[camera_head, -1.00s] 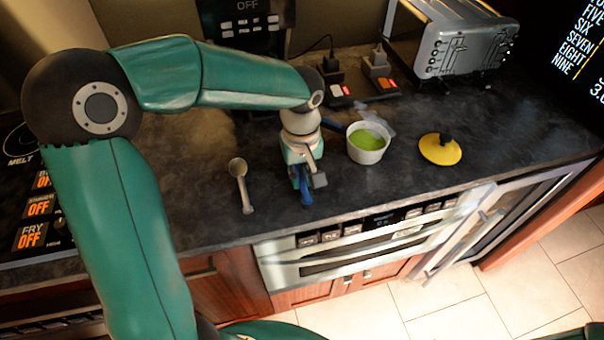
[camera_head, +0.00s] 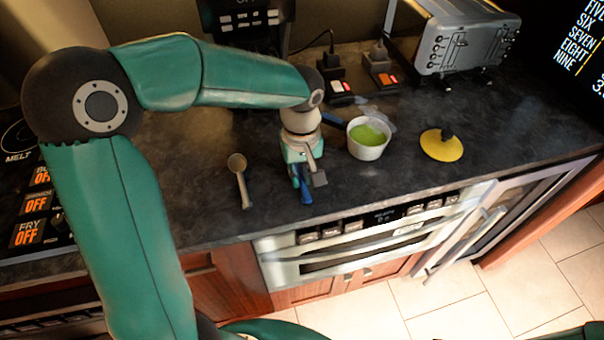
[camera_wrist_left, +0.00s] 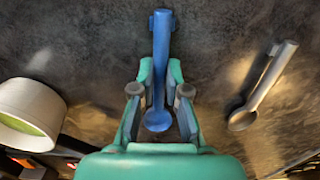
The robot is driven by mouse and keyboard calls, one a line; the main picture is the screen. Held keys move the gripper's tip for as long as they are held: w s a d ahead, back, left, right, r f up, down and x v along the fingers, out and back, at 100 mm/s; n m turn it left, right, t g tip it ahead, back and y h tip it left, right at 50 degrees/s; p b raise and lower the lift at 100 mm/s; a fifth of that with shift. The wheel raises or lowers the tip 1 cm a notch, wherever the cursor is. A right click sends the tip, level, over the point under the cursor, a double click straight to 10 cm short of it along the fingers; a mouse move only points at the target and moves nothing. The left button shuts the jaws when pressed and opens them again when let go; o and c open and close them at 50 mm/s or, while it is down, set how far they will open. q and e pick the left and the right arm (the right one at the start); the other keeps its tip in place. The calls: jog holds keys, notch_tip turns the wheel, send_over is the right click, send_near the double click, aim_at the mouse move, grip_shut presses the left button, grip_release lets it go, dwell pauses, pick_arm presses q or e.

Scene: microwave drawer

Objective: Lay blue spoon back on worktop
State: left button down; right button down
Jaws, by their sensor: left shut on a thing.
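The blue spoon (camera_wrist_left: 161,45) is between the fingers of my left gripper (camera_wrist_left: 160,92) in the left wrist view, with its handle pointing away and its bowl toward the palm. In the head view my left gripper (camera_head: 304,180) points down over the dark worktop (camera_head: 400,190), near its front edge, shut on the blue spoon (camera_head: 306,196). The spoon is low at the worktop; I cannot tell whether it touches. My right gripper is not seen.
A grey spoon (camera_head: 241,182) lies to the left. A white bowl with green contents (camera_head: 367,138) and a yellow lid (camera_head: 441,146) are to the right. A toaster (camera_head: 465,38) stands behind. An oven front (camera_head: 350,245) is below the edge.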

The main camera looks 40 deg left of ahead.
pick_arm(q)
jog(key=c, duration=1.1)
grip_release()
